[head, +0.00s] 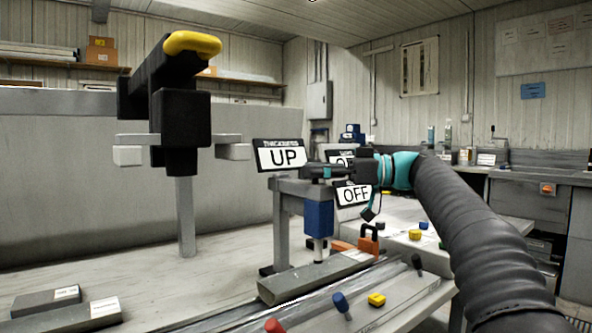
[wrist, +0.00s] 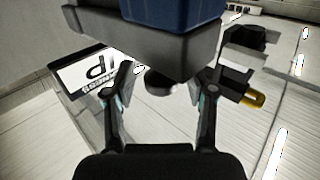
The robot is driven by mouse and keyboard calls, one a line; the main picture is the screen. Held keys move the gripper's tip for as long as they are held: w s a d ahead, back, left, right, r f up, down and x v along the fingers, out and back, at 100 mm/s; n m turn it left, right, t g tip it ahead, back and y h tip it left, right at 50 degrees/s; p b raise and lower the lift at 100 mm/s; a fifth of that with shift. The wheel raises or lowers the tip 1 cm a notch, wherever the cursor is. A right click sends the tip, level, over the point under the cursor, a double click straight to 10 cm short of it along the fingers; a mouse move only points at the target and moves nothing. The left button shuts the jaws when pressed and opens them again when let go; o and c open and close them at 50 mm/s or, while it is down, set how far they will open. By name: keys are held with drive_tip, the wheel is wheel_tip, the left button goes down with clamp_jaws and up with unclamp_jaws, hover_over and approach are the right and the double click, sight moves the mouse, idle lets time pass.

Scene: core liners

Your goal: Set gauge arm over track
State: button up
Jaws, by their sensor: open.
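The blue body points down toward a grey half-round piece (head: 300,280) on the track (head: 285,308). My gripper (head: 345,172) is at the gauge's top, coming from the right. In the wrist view my open fingers (wrist: 158,100) stand either side of a dark round knob (wrist: 158,80) under a grey beam (wrist: 210,45). Whether they touch it I cannot tell. The blue body (wrist: 170,10) shows at the top.
A black fixture with a yellow handle (head: 192,43) stands on a grey post at the left. A second sign (head: 352,194) reads OFF. Red, blue and yellow knobs (head: 376,299) line the panel in front of the track. An orange clamp (head: 368,240) sits behind it.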

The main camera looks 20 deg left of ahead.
drive_tip(key=w+d, duration=0.2)
drive_tip(key=d, duration=1.1)
drive_tip(key=shift+m+t, duration=0.3)
drive_tip(key=shift+t, duration=0.1)
drive_tip(key=s+d+f+m+t+h, duration=0.2)
drive_tip(key=s+d+f+m+h, duration=0.3)
drive_tip(key=s+f, duration=0.6)
drive_tip(key=s+d+f+m+t+h, duration=0.3)
drive_tip(key=s+d+f+m+h, duration=0.3)
drive_tip(key=s+f, duration=0.5)
drive_tip(key=s+d+f+m+t+h, duration=0.2)
drive_tip(key=s+d+f+m+h, duration=0.3)
drive_tip(key=s+f+m, duration=0.3)
drive_tip(key=s+f+h, duration=0.1)
drive_tip(key=s+f, duration=0.3)
drive_tip(key=f, duration=0.4)
drive_tip(key=shift+d+h, duration=0.2)
drive_tip(key=shift+h, duration=0.2)
